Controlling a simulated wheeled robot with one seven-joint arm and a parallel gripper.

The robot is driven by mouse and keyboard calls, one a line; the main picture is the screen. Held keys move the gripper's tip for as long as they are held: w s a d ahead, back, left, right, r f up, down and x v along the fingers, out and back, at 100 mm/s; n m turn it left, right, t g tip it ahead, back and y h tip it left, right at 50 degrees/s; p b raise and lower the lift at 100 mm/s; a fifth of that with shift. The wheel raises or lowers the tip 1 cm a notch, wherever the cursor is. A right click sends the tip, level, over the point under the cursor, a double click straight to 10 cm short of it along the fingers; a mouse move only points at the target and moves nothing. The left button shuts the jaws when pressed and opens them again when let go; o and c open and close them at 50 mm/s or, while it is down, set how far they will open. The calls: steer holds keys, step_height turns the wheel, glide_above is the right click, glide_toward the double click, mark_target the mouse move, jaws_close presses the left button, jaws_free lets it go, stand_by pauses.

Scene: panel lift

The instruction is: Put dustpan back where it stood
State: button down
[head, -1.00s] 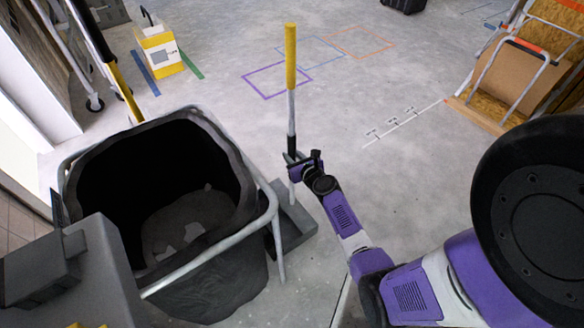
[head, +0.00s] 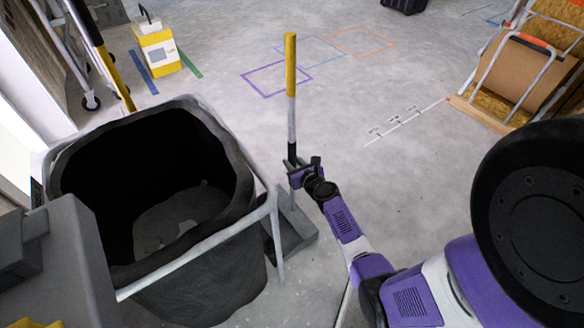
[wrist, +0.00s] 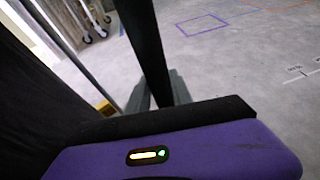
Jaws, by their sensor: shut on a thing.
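The dustpan has a long upright handle with a yellow grip (head: 290,65), a silver shaft and a black lower part. Its grey pan (head: 297,232) is low beside the right side of the black bag. I cannot tell whether the pan touches the floor. My gripper (head: 293,167) is shut on the black lower part of the handle. In the wrist view the black shaft (wrist: 148,45) rises from my gripper, with grey pan parts (wrist: 165,92) behind it. A purple outline (head: 278,79), a blue outline (head: 312,50) and an orange outline (head: 358,42) on the floor are empty.
A large black bag in a metal frame (head: 230,245) stands close left of the dustpan. A yellow and white box (head: 158,50) stands at the back left between blue and green floor strips. A cart with boards (head: 530,75) is at the right. The middle floor is clear.

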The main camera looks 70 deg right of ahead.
steer(key=shift+w+a, duration=0.1)
steer(key=shift+w, duration=0.05)
steer(key=shift+f, duration=0.1)
steer(key=c, duration=1.1)
jaws_free()
steer(key=shift+a, duration=0.1)
